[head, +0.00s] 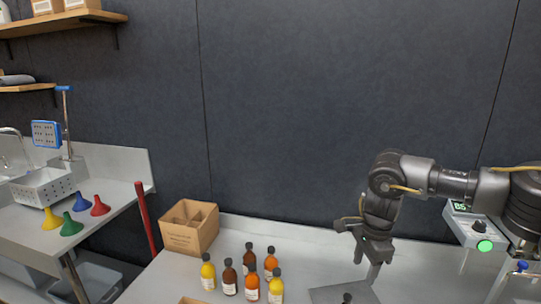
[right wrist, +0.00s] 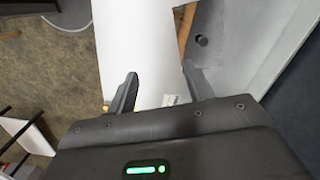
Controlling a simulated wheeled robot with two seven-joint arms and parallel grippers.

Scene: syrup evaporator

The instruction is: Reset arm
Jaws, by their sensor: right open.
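My right gripper (head: 366,262) hangs at the end of my right arm on the right of the head view, pointing down above the counter. In the right wrist view, my right gripper (right wrist: 160,88) has its two fingers apart with nothing held between them. Below it is a grey flat plate or tray (head: 340,293) on the counter, with a small dark knob-like thing (head: 347,298) by it. My left gripper is not in either view.
Several amber and yellow bottles (head: 252,287) stand on the counter (head: 300,250) left of my right gripper. A cardboard box (head: 188,228) is behind them. A control box with a green button (head: 484,245) is at the right. Coloured funnels (head: 71,227) sit on the left sink bench.

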